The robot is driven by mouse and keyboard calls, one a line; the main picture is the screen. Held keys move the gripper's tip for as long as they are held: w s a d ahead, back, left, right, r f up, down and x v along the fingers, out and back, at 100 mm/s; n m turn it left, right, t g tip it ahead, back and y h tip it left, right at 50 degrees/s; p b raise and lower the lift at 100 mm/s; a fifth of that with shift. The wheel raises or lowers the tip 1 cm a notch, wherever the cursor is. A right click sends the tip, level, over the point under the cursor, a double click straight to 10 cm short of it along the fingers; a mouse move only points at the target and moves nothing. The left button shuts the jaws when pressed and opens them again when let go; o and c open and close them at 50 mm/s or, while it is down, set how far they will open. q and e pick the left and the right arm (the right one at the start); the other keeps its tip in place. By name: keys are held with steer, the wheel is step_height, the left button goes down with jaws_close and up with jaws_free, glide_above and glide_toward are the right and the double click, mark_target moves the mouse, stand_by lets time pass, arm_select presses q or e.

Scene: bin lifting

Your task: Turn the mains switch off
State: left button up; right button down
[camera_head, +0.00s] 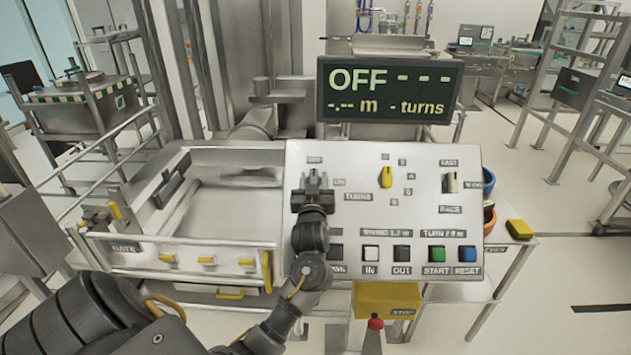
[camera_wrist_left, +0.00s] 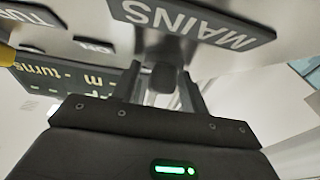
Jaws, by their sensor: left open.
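The mains switch is mostly hidden behind my left gripper (camera_head: 314,180) in the head view, at the left of the sloped control panel (camera_head: 430,205). In the left wrist view, the MAINS label (camera_wrist_left: 195,20) is at the top. A dark knob (camera_wrist_left: 162,77), seemingly the switch, shows between the fingers of my left gripper (camera_wrist_left: 160,88). The fingers are apart on either side of it; I cannot tell whether they touch it. The display (camera_head: 390,90) above the panel reads OFF, with dashes for metres and turns. My right gripper is not in view.
The panel also has a yellow turns knob (camera_head: 386,177), a fast/pace switch (camera_head: 450,182) and a row of buttons including a green START (camera_head: 437,253) and blue RESET (camera_head: 467,253). A yellow STOP box (camera_head: 385,299) is below. A metal tray (camera_head: 225,210) stands left.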

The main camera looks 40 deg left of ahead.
arm_select(q)
steer(key=b+v, duration=0.2)
steer(key=v, duration=0.9)
steer(key=shift+b, duration=0.3)
steer(key=shift+w, duration=0.1)
